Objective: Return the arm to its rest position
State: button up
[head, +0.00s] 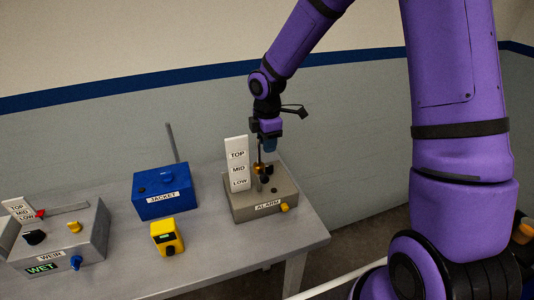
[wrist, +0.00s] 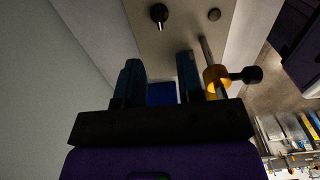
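My purple arm comes down from the top of the head view to my gripper (head: 268,150), just above the grey ALARM box (head: 245,208). In the wrist view my gripper (wrist: 160,75) has its two dark fingers apart, with no object held between them. A thin rod with a gold collar (wrist: 216,77) and a dark knob (wrist: 246,75) stands just right of the right finger; I cannot tell whether they touch. In the head view the gold collar (head: 257,168) is partly hidden near the fingers.
A TOP/MID/LOW sign (head: 237,162) stands close left of the gripper. The blue JACKET box (head: 160,192), a yellow device (head: 167,237) and the grey WEIR box (head: 80,240) stand further left on the grey table (head: 205,255). The space above the table's middle is free.

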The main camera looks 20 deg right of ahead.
jog(key=shift+r, duration=0.6)
jog(key=s+d+r+m+t+h, duration=0.1)
jog(key=s+d+r+m, duration=0.1)
jog(key=s+r+m, duration=0.45)
jog(key=s+d+r+m+t+h, duration=0.1)
jog(key=s+d+r+m, duration=0.2)
jog(key=r, duration=0.7)
jog(key=s+d+r+m+t+y, duration=0.1)
jog(key=s+r+m, duration=0.3)
jog(key=s, duration=0.6)
jog(key=s+d+r+m+t+y, duration=0.1)
jog(key=s+r+m, duration=0.3)
jog(key=s, duration=0.5)
jog(key=shift+s+d+r+m+t, duration=0.2)
jog(key=shift+s+d+m+t, duration=0.2)
jog(key=shift+t, duration=0.2)
